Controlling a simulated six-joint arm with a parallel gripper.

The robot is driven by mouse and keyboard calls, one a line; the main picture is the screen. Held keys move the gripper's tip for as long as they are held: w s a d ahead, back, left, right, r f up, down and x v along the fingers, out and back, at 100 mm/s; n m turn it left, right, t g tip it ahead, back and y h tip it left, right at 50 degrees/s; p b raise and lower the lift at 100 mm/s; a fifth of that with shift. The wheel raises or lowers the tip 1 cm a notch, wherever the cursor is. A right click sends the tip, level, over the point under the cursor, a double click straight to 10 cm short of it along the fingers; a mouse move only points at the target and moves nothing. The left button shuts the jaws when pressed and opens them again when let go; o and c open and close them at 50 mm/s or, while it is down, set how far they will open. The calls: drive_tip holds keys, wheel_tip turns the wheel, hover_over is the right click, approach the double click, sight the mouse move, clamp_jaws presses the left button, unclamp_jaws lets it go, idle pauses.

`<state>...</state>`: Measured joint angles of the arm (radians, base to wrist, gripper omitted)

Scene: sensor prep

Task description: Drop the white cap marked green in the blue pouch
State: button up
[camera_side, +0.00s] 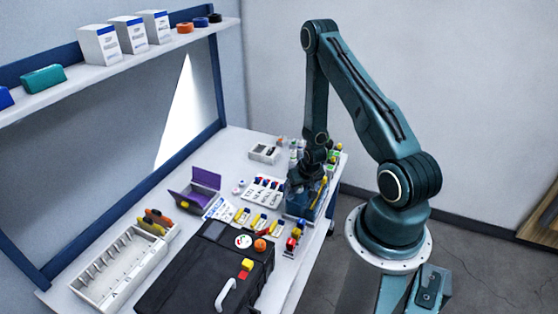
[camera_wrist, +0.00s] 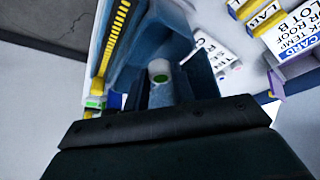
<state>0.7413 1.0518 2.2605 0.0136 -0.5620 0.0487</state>
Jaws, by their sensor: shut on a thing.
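The white cap marked green (camera_wrist: 159,77) shows in the wrist view as a small pale piece with a green spot. My gripper (camera_wrist: 161,70) is shut on it. In the side view my gripper (camera_side: 304,184) points down over the blue pouch (camera_side: 300,210), at the right edge of the bench; the cap is hidden there. Blue surfaces, apparently the pouch (camera_wrist: 135,45), surround the cap in the wrist view. I cannot tell how deep the cap sits relative to the pouch's opening.
A yellow strip with black marks (camera_wrist: 116,32) stands close beside the jaws. A white rack of small parts (camera_side: 262,190) lies left of the pouch. A black case (camera_side: 190,265), a purple-lidded box (camera_side: 200,190) and a white slotted tray (camera_side: 115,265) fill the bench further left.

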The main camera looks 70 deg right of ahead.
sight(301, 191)
drive_tip(key=shift+f, duration=1.55)
drive_tip(key=o, duration=1.2)
drive_tip(key=shift+r, duration=0.15)
drive_tip(key=shift+w+r, duration=0.1)
drive_tip(key=shift+r, duration=3.35)
drive_tip(key=shift+w+d+r+n, duration=0.1)
drive_tip(key=shift+n, duration=0.2)
